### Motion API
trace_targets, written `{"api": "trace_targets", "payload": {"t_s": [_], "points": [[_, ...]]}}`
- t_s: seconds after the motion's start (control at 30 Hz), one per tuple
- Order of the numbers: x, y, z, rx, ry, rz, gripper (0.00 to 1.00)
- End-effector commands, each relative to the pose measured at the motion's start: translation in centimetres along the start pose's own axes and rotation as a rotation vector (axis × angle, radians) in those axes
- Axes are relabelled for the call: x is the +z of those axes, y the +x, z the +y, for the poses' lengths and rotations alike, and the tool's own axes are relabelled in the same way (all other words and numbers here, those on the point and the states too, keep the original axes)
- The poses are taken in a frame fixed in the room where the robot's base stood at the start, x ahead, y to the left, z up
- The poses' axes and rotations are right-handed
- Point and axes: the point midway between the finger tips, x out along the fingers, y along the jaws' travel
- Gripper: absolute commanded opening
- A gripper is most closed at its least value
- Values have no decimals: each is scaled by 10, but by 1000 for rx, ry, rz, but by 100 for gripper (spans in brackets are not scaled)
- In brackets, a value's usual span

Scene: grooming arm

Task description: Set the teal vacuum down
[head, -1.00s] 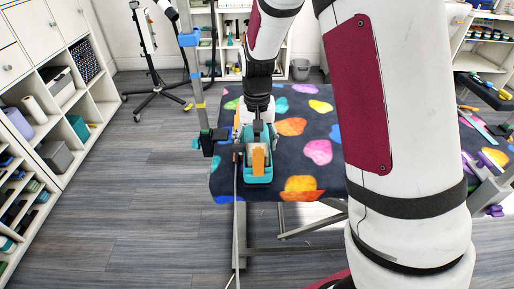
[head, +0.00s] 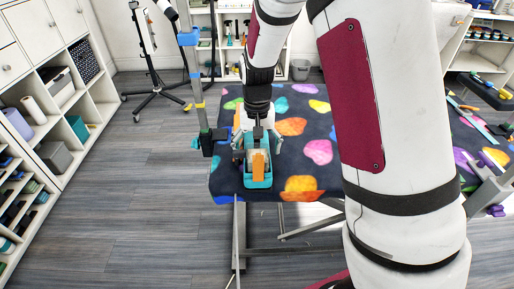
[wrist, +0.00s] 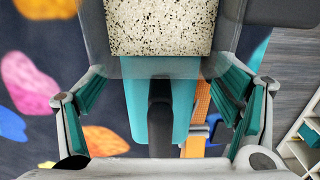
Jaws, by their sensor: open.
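The teal vacuum (head: 258,179) stands on the dark table with the colourful paw-like print, near its front left corner. It has an orange part on its front. In the wrist view the teal vacuum (wrist: 185,100) lies between my fingers, with a speckled pale block above it and a dark part in its middle. My gripper (head: 257,150) is around the vacuum from above, its fingers spread to both sides. In the wrist view my gripper (wrist: 160,120) shows teal pads standing apart from the vacuum on left and right.
A blue and grey post with a dark clamp (head: 207,140) rises at the table's left edge, close beside the vacuum. An orange strap (wrist: 197,115) runs beside the vacuum. The printed tabletop (head: 285,155) is clear to the right. Shelves (head: 50,120) stand at the left.

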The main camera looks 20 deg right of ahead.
Motion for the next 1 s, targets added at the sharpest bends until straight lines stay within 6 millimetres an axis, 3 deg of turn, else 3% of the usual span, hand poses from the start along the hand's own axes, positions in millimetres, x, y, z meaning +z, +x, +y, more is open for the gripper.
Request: {"api": "trace_targets", "payload": {"t_s": [0.17,0.6,0.8,1.0], "points": [[0,-18,0,-1,-1,3,83],[0,-103,0,-2,0,4,83],[0,-120,0,-1,0,1,83],[1,-125,0,-2,-1,2,83]]}}
